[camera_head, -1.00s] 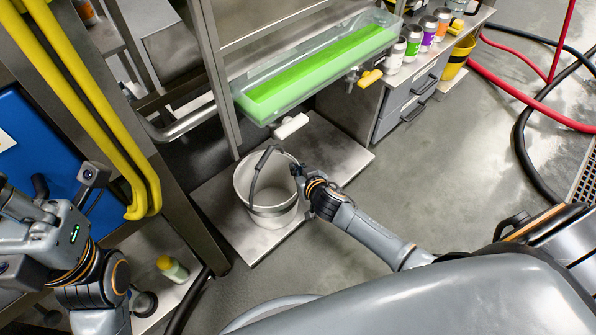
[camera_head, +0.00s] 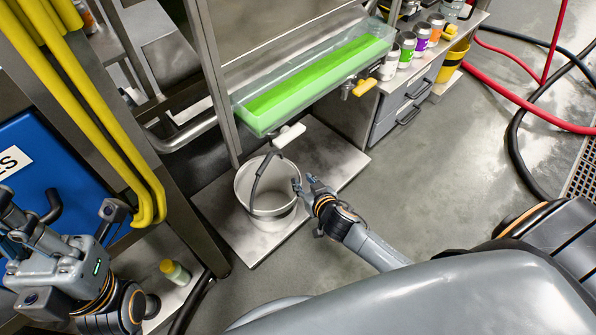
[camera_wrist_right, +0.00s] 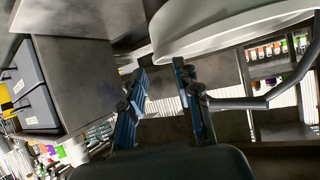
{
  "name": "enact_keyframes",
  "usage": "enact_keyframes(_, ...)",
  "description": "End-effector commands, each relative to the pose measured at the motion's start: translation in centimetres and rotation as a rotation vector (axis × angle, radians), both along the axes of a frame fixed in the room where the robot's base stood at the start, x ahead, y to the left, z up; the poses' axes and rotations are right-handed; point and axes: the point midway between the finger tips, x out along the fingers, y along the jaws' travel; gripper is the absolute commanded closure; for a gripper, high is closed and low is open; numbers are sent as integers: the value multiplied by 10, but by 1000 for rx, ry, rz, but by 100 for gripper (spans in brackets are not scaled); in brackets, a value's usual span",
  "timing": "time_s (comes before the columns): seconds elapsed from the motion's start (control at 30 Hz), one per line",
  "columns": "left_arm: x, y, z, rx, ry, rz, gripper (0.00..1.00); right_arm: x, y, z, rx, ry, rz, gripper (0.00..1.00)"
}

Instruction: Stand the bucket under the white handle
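The light grey bucket (camera_head: 266,212) stands upright on a metal plate (camera_head: 222,214), with its dark bail (camera_head: 256,182) raised over the opening. The white handle (camera_head: 289,136) sticks out below the green-filled trough, just beyond the bucket's far rim in the picture. My right gripper (camera_head: 303,184) is at the bucket's right side, close to the rim. In the right wrist view its fingers (camera_wrist_right: 165,100) are apart with nothing visible between them, and the bucket's rim (camera_wrist_right: 220,32) passes above them. Whether a finger touches the bail is unclear. My left gripper (camera_head: 25,225) is at the left; its fingertips are unclear.
The clear trough (camera_head: 320,75) hangs above the plate, with a yellow-handled valve (camera_head: 366,84) at its right. A grey drawer unit (camera_head: 400,105) bounds the plate on the right. Yellow pipes (camera_head: 90,110) and a frame post stand left. Open floor lies right of the bucket.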

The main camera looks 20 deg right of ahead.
Motion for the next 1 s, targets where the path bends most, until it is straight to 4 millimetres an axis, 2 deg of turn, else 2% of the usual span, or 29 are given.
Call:
enact_keyframes(0.03, -1, 0, 2, 0, 19, -1, 100, -11, 1, 9, 2, 3, 0, 67)
enact_keyframes(0.1, -3, 1, 0, -3, 36, -2, 100, -23, 0, 15, 0, 3, -1, 67)
enact_keyframes(0.3, -4, 1, 8, -4, 32, -2, 100, -43, 0, 25, 2, 0, -1, 67)
enact_keyframes(1.0, -3, 1, 8, -4, 32, -2, 100, -47, 0, 26, 0, -1, 0, 67)
